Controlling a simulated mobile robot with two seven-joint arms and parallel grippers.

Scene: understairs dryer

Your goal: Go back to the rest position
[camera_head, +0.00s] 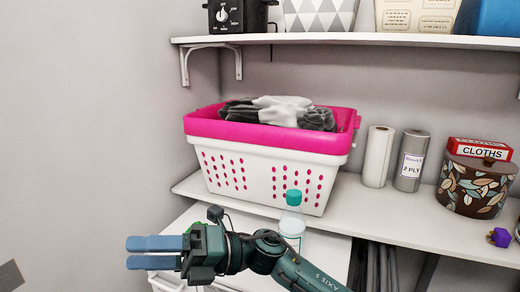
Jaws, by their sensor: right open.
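My right gripper (152,252) shows at the lower left of the head view, at the end of my right arm, which comes in from the bottom right. Its blue fingers point left and it is open, with nothing seen between them. It is in front of a white surface below the shelf. My left gripper is not in view.
A pink-rimmed white basket (270,150) with grey and white cloths stands on the lower shelf (350,200). A teal-capped bottle (292,222) stands behind my arm. Two rolls, a cloths box (479,149) and a leaf-patterned pot (474,185) are at right. The left wall is bare.

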